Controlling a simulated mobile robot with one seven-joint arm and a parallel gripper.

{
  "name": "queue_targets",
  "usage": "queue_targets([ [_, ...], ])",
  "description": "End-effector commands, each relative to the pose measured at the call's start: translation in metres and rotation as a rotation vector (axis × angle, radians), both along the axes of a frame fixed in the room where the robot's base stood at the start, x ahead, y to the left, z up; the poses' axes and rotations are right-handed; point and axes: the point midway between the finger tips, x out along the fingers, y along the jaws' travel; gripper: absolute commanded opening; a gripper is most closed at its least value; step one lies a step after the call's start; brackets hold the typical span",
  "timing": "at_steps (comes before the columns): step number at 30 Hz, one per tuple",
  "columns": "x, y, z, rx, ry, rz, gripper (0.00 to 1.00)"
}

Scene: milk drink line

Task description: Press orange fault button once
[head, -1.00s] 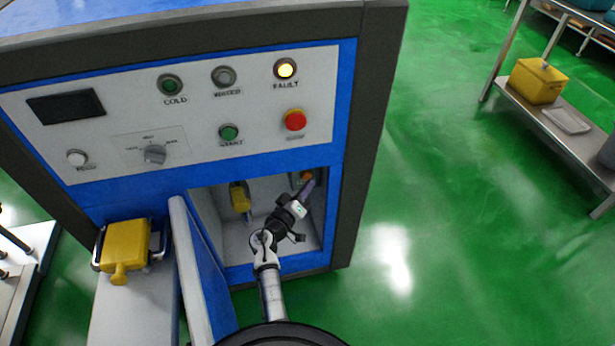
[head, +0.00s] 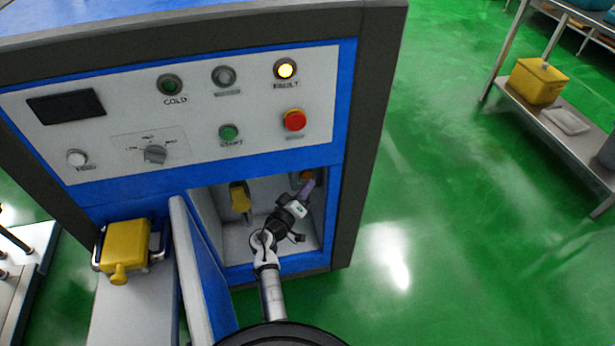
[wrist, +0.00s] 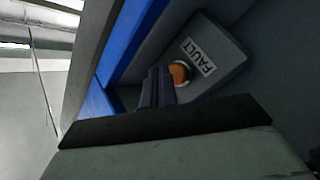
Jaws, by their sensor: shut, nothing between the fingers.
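The orange fault button (wrist: 179,73) sits on a grey box with a FAULT label (wrist: 199,58) inside the machine's open compartment. In the head view the orange button (head: 307,176) shows at the compartment's upper right, partly covered by my gripper (head: 308,188). In the wrist view my gripper's shut, empty fingers (wrist: 157,82) reach toward the button and overlap its left side. I cannot tell whether the fingertips touch it. The yellow FAULT lamp (head: 285,69) on the panel above is lit.
The compartment's open blue door (head: 205,270) stands to the left of my arm. A yellow handle (head: 240,197) is inside the compartment. A red button (head: 294,120) is on the panel above. A yellow container (head: 124,246) is at left.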

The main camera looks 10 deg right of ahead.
Motion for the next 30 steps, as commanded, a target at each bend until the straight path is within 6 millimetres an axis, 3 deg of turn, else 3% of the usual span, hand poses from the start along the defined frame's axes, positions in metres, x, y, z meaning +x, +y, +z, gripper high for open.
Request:
queue_targets([
  [30,0.011,0.000,-0.001,0.001,-0.001,0.000,0.00],
])
